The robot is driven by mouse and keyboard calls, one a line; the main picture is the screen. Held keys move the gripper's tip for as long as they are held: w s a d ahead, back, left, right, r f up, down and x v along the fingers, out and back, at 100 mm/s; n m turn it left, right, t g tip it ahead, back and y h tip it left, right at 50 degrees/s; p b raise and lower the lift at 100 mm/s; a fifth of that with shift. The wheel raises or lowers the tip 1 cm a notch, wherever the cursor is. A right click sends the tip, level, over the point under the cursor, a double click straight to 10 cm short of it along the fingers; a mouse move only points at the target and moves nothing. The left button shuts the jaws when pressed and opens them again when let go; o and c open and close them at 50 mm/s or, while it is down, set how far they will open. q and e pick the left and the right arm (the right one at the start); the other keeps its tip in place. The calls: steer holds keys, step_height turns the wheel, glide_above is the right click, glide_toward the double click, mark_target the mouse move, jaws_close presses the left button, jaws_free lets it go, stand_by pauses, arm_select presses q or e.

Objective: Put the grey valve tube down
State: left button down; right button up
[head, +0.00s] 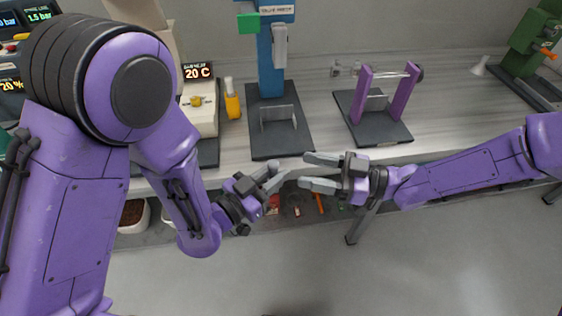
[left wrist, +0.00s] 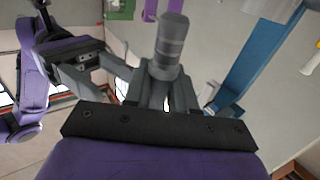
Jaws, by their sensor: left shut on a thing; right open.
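My left gripper (head: 272,182) is shut on the grey valve tube (left wrist: 171,45). In the left wrist view the tube is a ribbed grey cylinder that stands up out of the fingers (left wrist: 168,95). In the head view the tube is hard to tell apart from the grey fingers. The left gripper is in the air just in front of the bench's front edge. My right gripper (head: 312,173) is open and empty, just right of the left one, with its fingers pointing left. It also shows in the left wrist view (left wrist: 100,72).
The grey bench (head: 325,115) holds a blue press column (head: 270,60) on a dark base, a purple stand (head: 405,90) with a rod, a yellow bottle (head: 232,105) and a bar heater (head: 197,110). A green machine (head: 525,40) stands far right. Small items lie below the bench edge.

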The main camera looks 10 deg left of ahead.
mark_target(269, 161)
steer(key=a, duration=0.6)
steer(key=w+a, duration=0.1)
steer(key=a, duration=0.2)
steer(key=shift+a, duration=0.3)
jaws_close()
arm_select(q)
steer(key=c, duration=0.8)
jaws_free()
steer(key=shift+c, duration=0.2)
